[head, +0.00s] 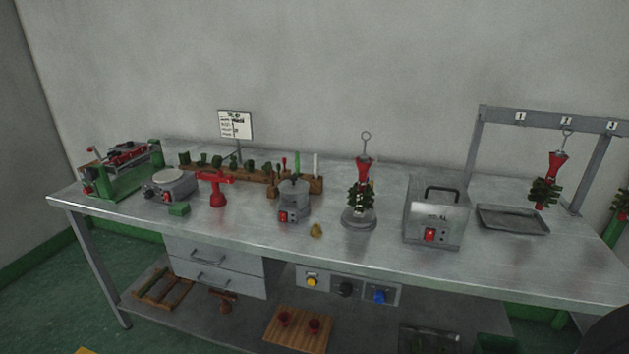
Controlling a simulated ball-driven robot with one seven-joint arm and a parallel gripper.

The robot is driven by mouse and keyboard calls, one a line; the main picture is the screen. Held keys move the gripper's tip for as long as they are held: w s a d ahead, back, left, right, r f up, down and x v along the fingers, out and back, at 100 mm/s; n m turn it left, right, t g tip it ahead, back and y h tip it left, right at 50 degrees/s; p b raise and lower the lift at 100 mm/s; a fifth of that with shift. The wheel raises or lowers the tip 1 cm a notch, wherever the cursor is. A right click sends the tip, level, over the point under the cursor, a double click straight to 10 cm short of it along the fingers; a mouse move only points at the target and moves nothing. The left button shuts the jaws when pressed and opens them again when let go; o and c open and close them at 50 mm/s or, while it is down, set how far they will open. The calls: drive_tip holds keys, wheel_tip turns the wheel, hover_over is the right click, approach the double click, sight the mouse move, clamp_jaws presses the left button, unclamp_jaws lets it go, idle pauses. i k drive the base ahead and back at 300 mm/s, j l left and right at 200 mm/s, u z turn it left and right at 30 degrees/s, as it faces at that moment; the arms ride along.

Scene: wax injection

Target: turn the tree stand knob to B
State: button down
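A stand with a round grey base (360,221) stands at the middle right of the bench. Above its base is a dark green wax tree (361,196) hanging under a red cone (364,171) with a metal ring on top. No knob or letter B can be made out on this stand at this size. A grey panel (328,283) under the bench's front edge carries a yellow knob (312,281), a black knob (345,289) and a blue knob (380,297). Their labels and settings are too small to read. My gripper is not in view.
On the metal bench (262,228), a grey box with a handle (436,213) stands right of the stand and a small grey pot (294,201) left of it. A yellowish lump (316,231) lies near the front. A grey frame (473,150) holds another tree.

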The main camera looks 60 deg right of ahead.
sight(345, 289)
drive_tip(key=z, duration=0.9)
